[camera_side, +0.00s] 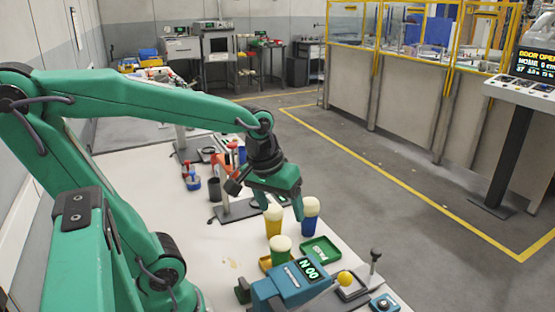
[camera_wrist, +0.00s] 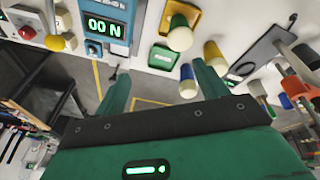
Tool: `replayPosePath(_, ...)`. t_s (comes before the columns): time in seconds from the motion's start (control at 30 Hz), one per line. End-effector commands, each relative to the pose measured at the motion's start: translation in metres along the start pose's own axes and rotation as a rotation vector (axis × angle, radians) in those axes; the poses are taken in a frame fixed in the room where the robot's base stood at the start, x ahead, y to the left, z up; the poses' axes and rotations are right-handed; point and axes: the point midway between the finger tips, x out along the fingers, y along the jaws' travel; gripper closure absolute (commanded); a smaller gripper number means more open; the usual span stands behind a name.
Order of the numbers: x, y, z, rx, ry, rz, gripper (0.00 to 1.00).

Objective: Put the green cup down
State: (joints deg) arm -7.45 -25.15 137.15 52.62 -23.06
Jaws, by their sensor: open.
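The green cup (camera_side: 281,257) with a cream top stands upright at the yellow tray (camera_side: 264,263); its foot is partly hidden behind the teal device. In the wrist view the green cup (camera_wrist: 179,20) is at the top, within the outline of the yellow tray (camera_wrist: 196,12). My gripper (camera_side: 281,207) is open, above and behind the green cup and apart from it, near the tops of the yellow and blue cups. In the wrist view the fingers of my gripper (camera_wrist: 161,85) are spread with nothing held between them.
A yellow cup (camera_side: 273,227) and a blue cup (camera_side: 310,226) stand close behind the green cup. A green tray (camera_side: 322,252) lies to its right. A teal device with a display (camera_side: 290,285) stands in front. A lever (camera_side: 375,262) rises at the right table edge.

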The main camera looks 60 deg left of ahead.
Motion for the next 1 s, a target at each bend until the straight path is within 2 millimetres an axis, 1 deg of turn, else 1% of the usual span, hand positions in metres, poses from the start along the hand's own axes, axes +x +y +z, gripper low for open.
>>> replayPosePath(0.03,-0.008,0.004,0.005,0.071,0.031,0.019,0.28)
replayPosePath(0.2,-0.027,0.011,0.021,0.293,0.119,0.062,0.28)
replayPosePath(0.4,-0.04,0.015,0.034,0.469,0.191,0.088,0.28)
replayPosePath(0.6,-0.043,0.016,0.038,0.525,0.212,0.093,0.28)
replayPosePath(1.0,-0.043,0.015,0.038,0.523,0.211,0.093,0.28)
